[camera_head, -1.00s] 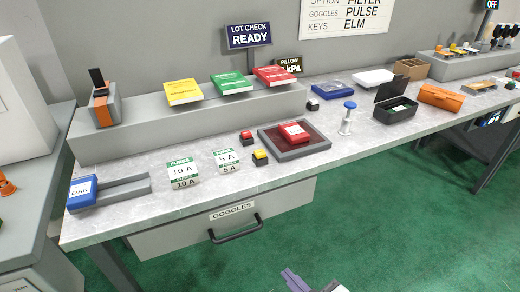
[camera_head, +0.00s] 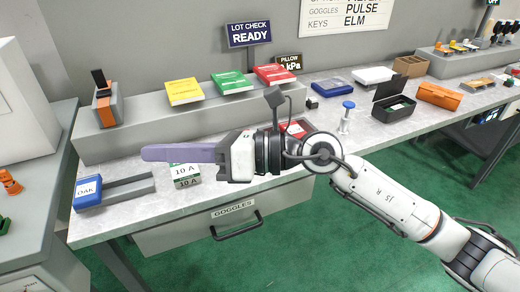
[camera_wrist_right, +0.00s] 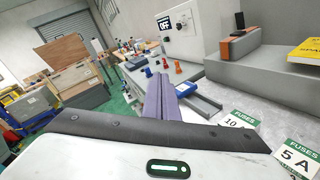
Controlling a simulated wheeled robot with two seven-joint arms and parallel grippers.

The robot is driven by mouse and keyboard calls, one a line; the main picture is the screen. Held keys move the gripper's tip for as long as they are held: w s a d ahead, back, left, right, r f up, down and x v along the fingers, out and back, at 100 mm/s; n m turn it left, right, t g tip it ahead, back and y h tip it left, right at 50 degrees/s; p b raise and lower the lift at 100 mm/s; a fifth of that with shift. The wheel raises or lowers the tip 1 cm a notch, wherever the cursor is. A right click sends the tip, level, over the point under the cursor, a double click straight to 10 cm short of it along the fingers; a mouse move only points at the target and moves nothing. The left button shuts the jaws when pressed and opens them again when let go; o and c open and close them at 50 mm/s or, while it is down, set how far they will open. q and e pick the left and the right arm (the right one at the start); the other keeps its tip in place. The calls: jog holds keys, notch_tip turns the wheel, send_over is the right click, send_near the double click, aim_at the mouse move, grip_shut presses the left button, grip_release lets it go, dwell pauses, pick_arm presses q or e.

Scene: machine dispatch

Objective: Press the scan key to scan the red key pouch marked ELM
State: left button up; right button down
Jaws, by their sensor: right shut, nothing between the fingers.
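A red pouch (camera_head: 298,128) with a white label lies in the dark tray on the bench, partly hidden behind my right arm; its marking cannot be read. The red and yellow buttons beside the tray are hidden behind my right gripper and wrist. A small black and white key (camera_head: 312,103) stands at the back of the tray. My left gripper is not in view.
The LOT CHECK sign (camera_head: 249,34) reads READY. Yellow, green and red packets lie on the grey raised shelf (camera_head: 140,135). A blue-topped stamp (camera_head: 347,108) and an open black box (camera_head: 392,112) stand at right.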

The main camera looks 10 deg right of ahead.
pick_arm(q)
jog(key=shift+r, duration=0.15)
pick_arm(e)
jog(key=w+d+f+n+t+h, duration=0.1)
jog(key=w+d+n+t+h, duration=0.1)
jog(key=w+d+h, duration=0.4)
jog(key=w+d+f+n+t+h, duration=0.1)
jog(key=w+d+n+t+h, duration=0.1)
jog(key=w+d+h, duration=0.5)
jog(key=d, duration=0.6)
jog(key=shift+w+d, duration=0.2)
jog(key=shift+w, duration=0.15)
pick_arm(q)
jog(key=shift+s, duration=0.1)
pick_arm(e)
jog(key=shift+f, duration=0.1)
notch_tip(320, 180, down, 8)
jog(key=b, duration=0.4)
jog(key=shift+f, duration=0.25)
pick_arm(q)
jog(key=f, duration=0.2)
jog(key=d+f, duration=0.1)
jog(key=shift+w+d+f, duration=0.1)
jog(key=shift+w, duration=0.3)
